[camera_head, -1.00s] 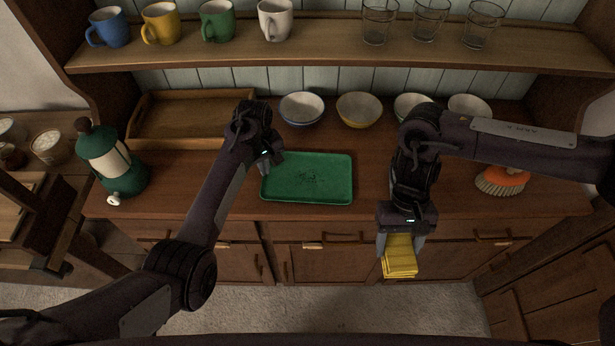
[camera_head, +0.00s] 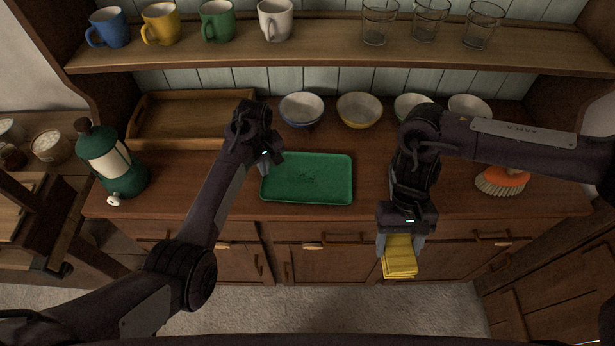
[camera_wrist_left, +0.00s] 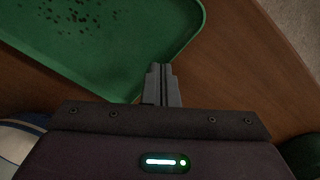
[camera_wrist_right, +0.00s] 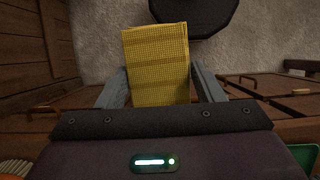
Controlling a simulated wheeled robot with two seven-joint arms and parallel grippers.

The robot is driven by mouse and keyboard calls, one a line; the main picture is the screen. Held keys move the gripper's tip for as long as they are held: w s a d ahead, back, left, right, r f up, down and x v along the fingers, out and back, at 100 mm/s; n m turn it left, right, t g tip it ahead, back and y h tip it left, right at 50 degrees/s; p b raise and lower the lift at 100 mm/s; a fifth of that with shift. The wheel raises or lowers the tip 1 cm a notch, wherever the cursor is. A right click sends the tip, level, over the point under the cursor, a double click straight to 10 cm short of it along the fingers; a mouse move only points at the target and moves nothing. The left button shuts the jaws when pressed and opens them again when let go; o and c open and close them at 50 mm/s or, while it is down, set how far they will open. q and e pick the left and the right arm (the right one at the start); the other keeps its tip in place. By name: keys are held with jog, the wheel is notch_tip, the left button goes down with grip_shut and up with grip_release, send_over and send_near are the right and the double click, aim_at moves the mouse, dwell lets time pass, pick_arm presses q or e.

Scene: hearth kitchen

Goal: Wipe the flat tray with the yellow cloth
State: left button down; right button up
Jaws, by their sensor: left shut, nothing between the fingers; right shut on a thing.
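The flat green tray (camera_head: 307,190) lies on the wooden counter in the head view, with dark specks in its middle. In the left wrist view the tray (camera_wrist_left: 130,50) fills the upper left, with a patch of dark specks on it. My left gripper (camera_head: 268,165) is shut and empty at the tray's left back corner; its fingers (camera_wrist_left: 162,72) are together by the tray's rim. My right gripper (camera_head: 400,245) is shut on the folded yellow cloth (camera_head: 400,262), held in front of the counter's front edge. The cloth (camera_wrist_right: 157,65) also shows between the fingers in the right wrist view.
Several bowls (camera_head: 359,110) stand behind the tray. An orange brush (camera_head: 502,181) lies at right. Mugs and glasses stand on the shelf (camera_head: 330,48).

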pick_arm(q)
jog(key=shift+f+b, duration=0.4)
jog(key=shift+f, duration=0.2)
pick_arm(e)
jog(key=shift+f, duration=0.35)
pick_arm(q)
jog(key=shift+r, duration=0.1)
pick_arm(e)
jog(key=shift+r, duration=0.1)
pick_arm(q)
notch_tip(320, 180, up, 6)
jog(key=p, duration=0.7)
pick_arm(e)
notch_tip(320, 180, up, 7)
jog(key=shift+f, duration=0.15)
jog(key=shift+f, duration=0.1)
